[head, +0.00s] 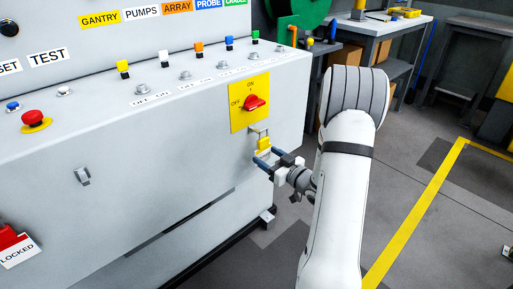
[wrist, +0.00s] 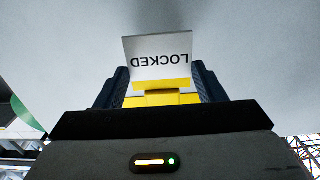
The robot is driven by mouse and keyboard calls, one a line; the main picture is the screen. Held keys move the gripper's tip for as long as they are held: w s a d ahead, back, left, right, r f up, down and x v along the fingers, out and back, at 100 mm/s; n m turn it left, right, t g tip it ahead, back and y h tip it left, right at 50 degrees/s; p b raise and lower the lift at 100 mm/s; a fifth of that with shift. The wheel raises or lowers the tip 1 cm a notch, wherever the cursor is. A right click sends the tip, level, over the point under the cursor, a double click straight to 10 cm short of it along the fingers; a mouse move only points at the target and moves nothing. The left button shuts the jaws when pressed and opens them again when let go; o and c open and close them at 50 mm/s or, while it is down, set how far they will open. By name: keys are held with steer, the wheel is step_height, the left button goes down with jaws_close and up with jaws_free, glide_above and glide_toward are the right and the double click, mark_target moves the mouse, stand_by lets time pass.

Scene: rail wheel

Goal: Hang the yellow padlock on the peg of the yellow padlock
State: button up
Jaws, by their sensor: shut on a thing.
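The yellow padlock (head: 264,143) is at the right end of the grey cabinet's front, just under the red rotary switch (head: 254,103) on its yellow plate. A metal loop shows at its top, near the plate; I cannot tell whether it is still through anything. My gripper (head: 265,156) is shut on the padlock. In the wrist view the padlock (wrist: 160,99) sits between both dark fingers, with a white LOCKED tag (wrist: 159,56) beyond it. A small metal bracket (head: 83,176) stands out from the front at left; I cannot tell whether it is the yellow padlock's peg.
A red padlock (head: 8,236) with a LOCKED tag is at the lower left. A red push button (head: 33,117) and several coloured-tipped switches line the sloped panel. A workbench (head: 383,25) stands at the back. The floor right of my arm is free, with a yellow line (head: 415,215).

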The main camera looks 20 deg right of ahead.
steer(key=shift+v, duration=1.75)
